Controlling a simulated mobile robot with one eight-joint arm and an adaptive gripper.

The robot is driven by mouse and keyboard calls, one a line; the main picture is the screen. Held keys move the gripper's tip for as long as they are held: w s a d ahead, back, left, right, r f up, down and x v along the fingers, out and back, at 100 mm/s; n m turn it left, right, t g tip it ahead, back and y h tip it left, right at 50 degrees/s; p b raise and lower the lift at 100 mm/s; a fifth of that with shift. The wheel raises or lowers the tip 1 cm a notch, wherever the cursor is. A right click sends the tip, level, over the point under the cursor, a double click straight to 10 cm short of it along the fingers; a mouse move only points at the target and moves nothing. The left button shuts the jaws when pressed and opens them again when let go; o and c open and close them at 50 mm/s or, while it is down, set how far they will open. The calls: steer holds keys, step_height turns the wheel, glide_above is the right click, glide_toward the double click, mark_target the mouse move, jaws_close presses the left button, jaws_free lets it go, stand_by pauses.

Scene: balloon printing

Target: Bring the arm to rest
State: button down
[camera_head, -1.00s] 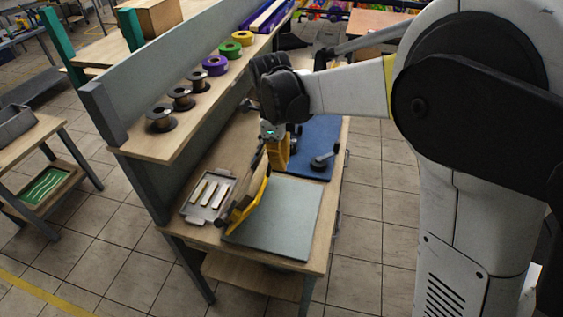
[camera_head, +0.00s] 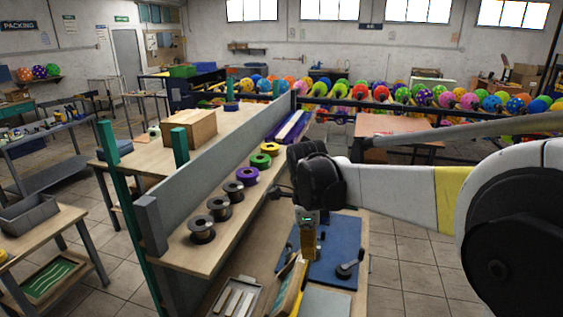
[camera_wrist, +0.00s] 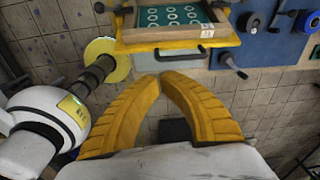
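My gripper (camera_head: 308,256) hangs over the workbench, pointing down, beside a tilted yellow-edged frame (camera_head: 288,290). In the wrist view its two yellow fingers (camera_wrist: 160,77) come together at the tips, with nothing visible between them. My arm reaches in from the right, bent at a dark joint above the bench.
A blue board (camera_head: 343,232) with a black-handled part (camera_head: 347,270) lies on the bench. A tray with pale strips (camera_head: 236,297) is left of the frame. Several spools (camera_head: 233,191) line the shelf. Open tiled floor (camera_head: 400,270) lies right of the bench.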

steer(key=s+d+f+n+t+b, duration=0.3)
steer(key=s+d+f+n+b, duration=0.2)
steer(key=s+f+n+b, duration=0.3)
steer(key=s+d+f+n+t+b, duration=0.4)
steer(key=s+d+f+n+b, duration=0.2)
steer(key=s+f+n+b, duration=0.3)
steer(key=s+n+b, duration=0.2)
steer(key=s+n, duration=0.1)
steer(key=shift+s+f+y, duration=0.15)
steer(key=shift+f+y, duration=0.15)
steer(key=shift+y, duration=0.1)
